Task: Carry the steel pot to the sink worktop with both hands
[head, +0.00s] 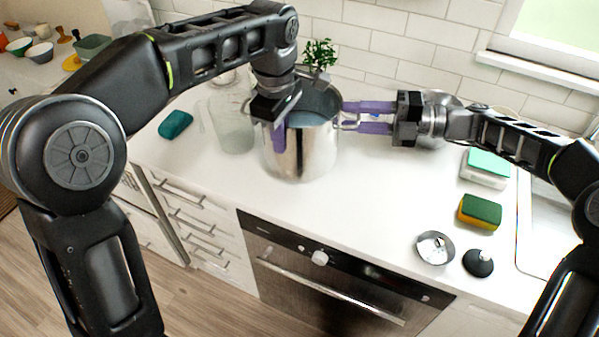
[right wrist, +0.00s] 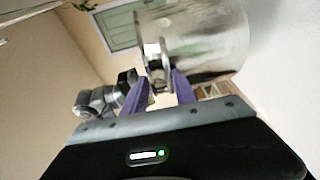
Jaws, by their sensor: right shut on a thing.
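The steel pot (head: 315,155) is upright at the middle of the white worktop, near the back; I cannot tell whether its base touches the surface. It also shows in the right wrist view (right wrist: 215,40). My right gripper (head: 350,116) is at the pot's right side, its purple fingers shut on the pot's handle (right wrist: 158,65). My left gripper (head: 276,135) is at the pot's left front, pointing down. One purple finger shows against the pot wall; its grip is hidden by the wrist. The sink worktop (head: 533,215) is at the right edge, partly hidden by my right arm.
A glass jar (head: 230,125) stands close left of the pot, with a teal item (head: 175,124) beyond. A plant (head: 319,55) is behind. Sponges (head: 480,210) (head: 486,167), a metal dish (head: 435,247) and a black knob-like piece (head: 478,262) lie to the right. The worktop between is clear.

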